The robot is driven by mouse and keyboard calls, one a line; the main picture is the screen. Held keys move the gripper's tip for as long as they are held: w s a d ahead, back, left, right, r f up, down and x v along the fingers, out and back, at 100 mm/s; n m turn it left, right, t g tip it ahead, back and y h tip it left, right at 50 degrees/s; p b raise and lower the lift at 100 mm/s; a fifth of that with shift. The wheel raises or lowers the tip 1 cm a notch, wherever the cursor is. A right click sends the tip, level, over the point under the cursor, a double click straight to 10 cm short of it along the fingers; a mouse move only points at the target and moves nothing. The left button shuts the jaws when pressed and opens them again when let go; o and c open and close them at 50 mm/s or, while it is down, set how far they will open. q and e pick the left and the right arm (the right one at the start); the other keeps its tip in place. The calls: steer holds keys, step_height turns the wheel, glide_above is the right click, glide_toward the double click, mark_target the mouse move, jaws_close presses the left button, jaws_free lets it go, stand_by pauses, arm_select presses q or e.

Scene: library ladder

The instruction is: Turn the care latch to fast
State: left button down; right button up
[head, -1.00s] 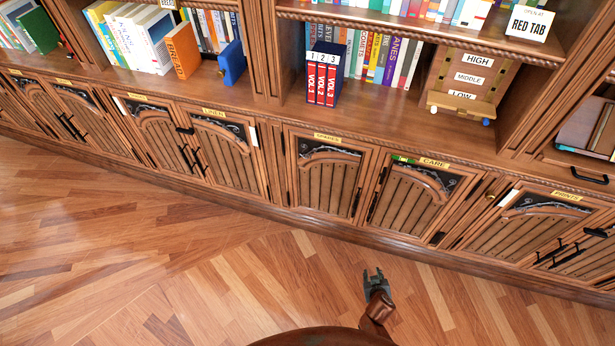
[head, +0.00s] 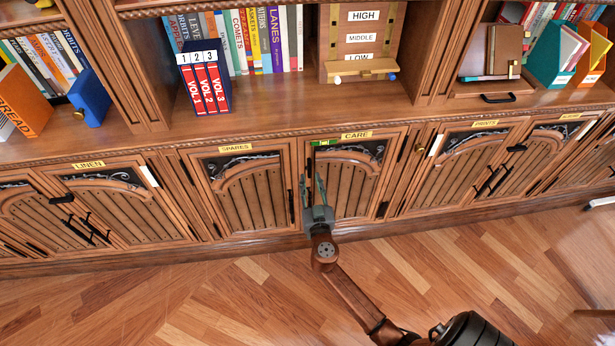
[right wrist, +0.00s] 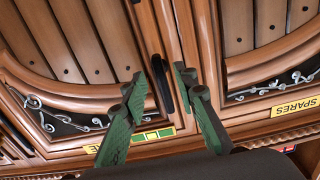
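The care door (head: 345,190) is shut, with a yellow CARE label (head: 356,134) above it. A small green strip (head: 320,143) sits by its top left corner; the same strip with yellow squares shows in the right wrist view (right wrist: 158,133). A black upright bar (right wrist: 162,83), seemingly the latch, is on the door's edge near the spares door. My right gripper (head: 311,178) is open in front of this edge. In the right wrist view its green fingers (right wrist: 169,66) show on either side of the bar; I cannot tell whether they touch it. My left gripper is not in view.
The spares door (head: 245,190) is just left and the prints door (head: 470,165) to the right, both shut. A HIGH, MIDDLE, LOW board (head: 338,45) stands on the shelf above. The wooden floor (head: 200,300) is clear.

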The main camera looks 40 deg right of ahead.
steer(key=shift+x, duration=1.3)
steer(key=shift+c, duration=0.5)
jaws_close()
